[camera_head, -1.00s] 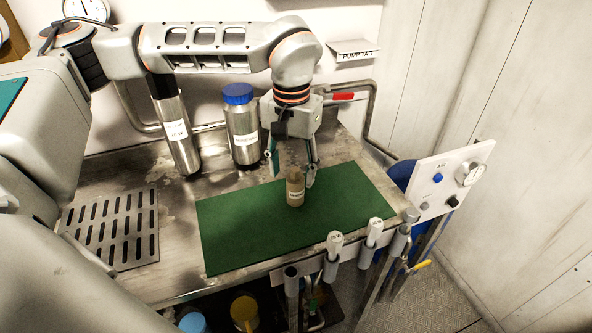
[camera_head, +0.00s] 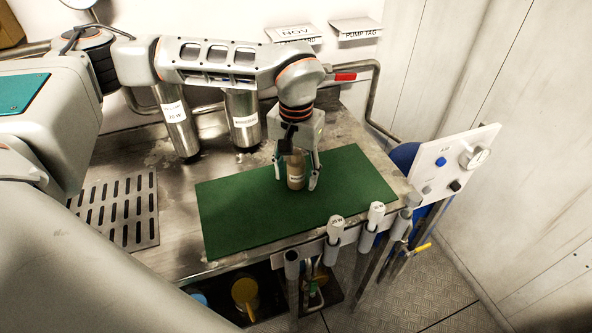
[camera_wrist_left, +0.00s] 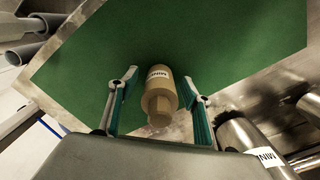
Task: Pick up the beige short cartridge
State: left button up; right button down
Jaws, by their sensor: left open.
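The beige short cartridge (camera_head: 296,175) stands upright on the green mat (camera_head: 240,222). A white label shows on its side. My left gripper (camera_head: 296,178) is open and has come down over it, with one finger on each side. In the left wrist view the cartridge (camera_wrist_left: 158,95) lies between the two open fingers of the left gripper (camera_wrist_left: 160,92), with green mat visible on both sides of it. The fingers look apart from the cartridge there. My right gripper is not in view.
Two steel canisters (camera_head: 176,125) (camera_head: 243,120) stand behind the mat, partly hidden by my arm. A slotted drain plate (camera_head: 118,208) is at left.

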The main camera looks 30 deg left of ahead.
pick_arm(q)
jog(key=c, duration=1.3)
jog(key=shift+r, duration=0.1)
